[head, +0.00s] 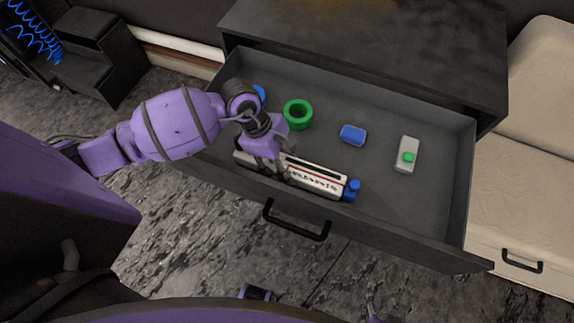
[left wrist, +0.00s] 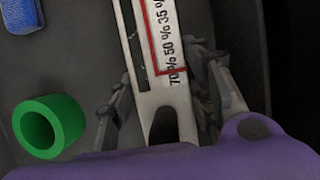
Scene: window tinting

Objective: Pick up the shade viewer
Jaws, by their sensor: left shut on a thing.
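The shade viewer (head: 318,182) is a long pale strip with dark percent marks and a red line. It lies along the front wall inside the open drawer. It also shows in the left wrist view (left wrist: 172,45), where its forked end points at my palm. My left gripper (head: 281,172) reaches down over its left part. In the left wrist view the fingers (left wrist: 165,95) stand on both sides of the strip and are shut on it. I cannot make out my right gripper in either view.
The open drawer (head: 380,220) also holds a green ring (head: 298,115), a blue block (head: 353,135), a grey box with a green spot (head: 407,154) and a blue-capped item (head: 351,189) by the viewer's right end.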

